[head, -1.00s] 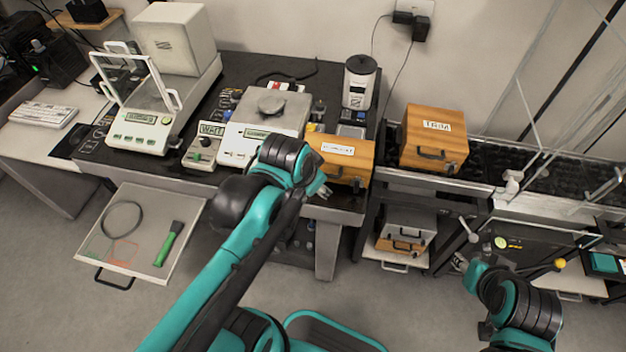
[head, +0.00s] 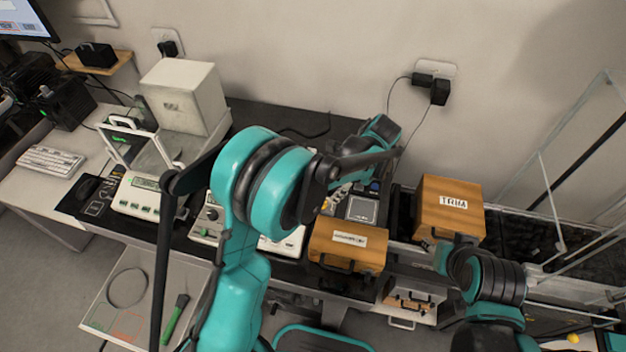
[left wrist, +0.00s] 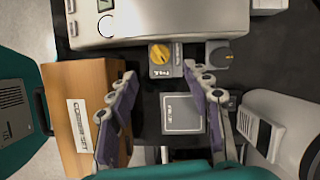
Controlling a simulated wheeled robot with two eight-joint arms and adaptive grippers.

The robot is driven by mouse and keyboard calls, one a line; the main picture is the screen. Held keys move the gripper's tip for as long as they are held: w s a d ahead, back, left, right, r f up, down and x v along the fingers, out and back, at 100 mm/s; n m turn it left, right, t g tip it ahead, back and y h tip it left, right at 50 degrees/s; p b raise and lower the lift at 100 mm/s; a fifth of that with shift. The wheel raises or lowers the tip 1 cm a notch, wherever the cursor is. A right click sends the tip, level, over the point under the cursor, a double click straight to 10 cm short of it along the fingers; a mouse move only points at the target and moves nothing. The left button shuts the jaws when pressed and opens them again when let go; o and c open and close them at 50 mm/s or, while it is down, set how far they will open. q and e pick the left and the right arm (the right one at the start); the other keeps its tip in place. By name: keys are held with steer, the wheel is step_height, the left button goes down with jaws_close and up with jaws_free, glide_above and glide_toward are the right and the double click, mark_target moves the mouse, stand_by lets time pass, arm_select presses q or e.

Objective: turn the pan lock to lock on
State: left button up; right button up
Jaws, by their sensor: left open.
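In the left wrist view a yellow knob (left wrist: 159,54) sits on a small dark module with a printed label too small to read surely; it looks like the pan lock. A dark grey knob (left wrist: 220,54) is to its right. My left gripper (left wrist: 160,72) is open and empty. Its two fingers are apart, with the tips just below the yellow knob in the picture; I see no contact.
A square grey pad (left wrist: 183,114) lies between the fingers. A wooden case (left wrist: 88,110) is left of them, and it also shows in the head view (head: 347,247). The TRIM box (head: 450,208) stands right. A white balance body (left wrist: 150,20) borders the knobs.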

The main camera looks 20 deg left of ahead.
arm_select(q)
steer(key=b+x, duration=0.2)
steer(key=x, duration=0.6)
